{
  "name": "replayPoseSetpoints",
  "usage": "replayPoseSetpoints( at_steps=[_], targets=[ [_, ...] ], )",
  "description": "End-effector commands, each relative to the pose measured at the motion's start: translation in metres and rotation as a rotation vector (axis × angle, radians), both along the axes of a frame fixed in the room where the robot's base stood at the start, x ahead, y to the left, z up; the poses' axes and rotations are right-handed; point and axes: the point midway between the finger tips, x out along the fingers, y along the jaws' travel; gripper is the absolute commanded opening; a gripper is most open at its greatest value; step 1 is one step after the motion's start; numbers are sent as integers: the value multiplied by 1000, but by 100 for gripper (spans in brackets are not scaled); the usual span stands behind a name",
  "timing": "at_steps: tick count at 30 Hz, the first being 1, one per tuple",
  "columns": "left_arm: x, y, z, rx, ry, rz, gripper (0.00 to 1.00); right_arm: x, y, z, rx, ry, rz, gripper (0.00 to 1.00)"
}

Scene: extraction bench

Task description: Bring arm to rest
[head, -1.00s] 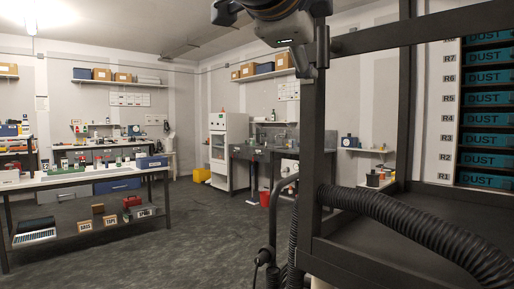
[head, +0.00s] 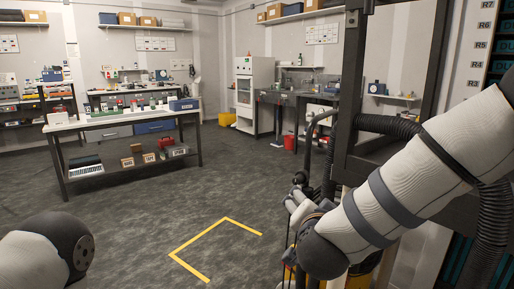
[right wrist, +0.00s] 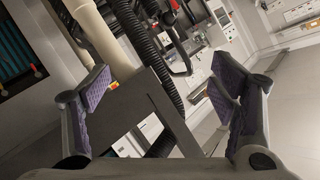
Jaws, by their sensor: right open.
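My right arm (head: 415,185) comes in from the right in the head view and reaches down to the lower middle, in front of the dark frame. Its far end is partly hidden behind my own arm link. In the right wrist view my right gripper (right wrist: 160,92) is open, its two purple-padded fingers wide apart with nothing between them. A rounded part of my left arm (head: 45,250) shows at the lower left of the head view. My left gripper is out of the picture.
A dark metal frame (head: 350,90) with a black corrugated hose (head: 390,125) stands close by my right arm. A white-topped bench (head: 105,119) with items stands at the left. Yellow floor tape (head: 190,242) marks open grey floor in the middle.

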Motion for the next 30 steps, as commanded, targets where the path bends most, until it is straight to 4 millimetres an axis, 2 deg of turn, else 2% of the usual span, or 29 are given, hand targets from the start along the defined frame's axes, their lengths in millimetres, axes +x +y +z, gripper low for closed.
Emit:
replayPoseSetpoints(
  at_steps=[1,3,5,6,8,9,11,12,15,18,20,21,24,30],
  targets=[
    [0,0,0,0,-1,0,0,-18,-5,-49,-47,101,53,78],
    [0,0,0,0,-1,0,0,-50,-12,-111,-104,240,135,78],
    [1,0,0,0,-2,0,0,-85,-20,-159,-142,365,205,78],
    [1,0,0,0,-2,0,0,-111,-26,-189,-164,451,250,78],
    [1,0,0,0,-2,0,0,-156,-35,-229,-189,582,317,78],
    [1,0,0,0,-2,0,0,-188,-42,-252,-203,671,361,78],
    [1,0,0,0,-2,0,0,-239,-54,-280,-217,807,427,78],
    [1,0,0,0,-2,0,0,-274,-61,-295,-223,896,469,78],
    [1,0,0,0,-2,0,0,-356,-80,-316,-224,1101,560,78],
    [1,0,0,0,-2,0,0,-416,-93,-320,-214,1250,622,78],
    [1,0,0,0,-2,0,0,-439,-98,-319,-208,1309,647,78],
    [1,0,0,0,-2,0,0,-449,-101,-318,-206,1335,655,78],
    [1,0,0,0,-2,0,0,-459,-103,-317,-202,1361,669,78],
    [1,0,0,0,-2,0,0,-458,-103,-318,-202,1359,667,78]
  ],
)
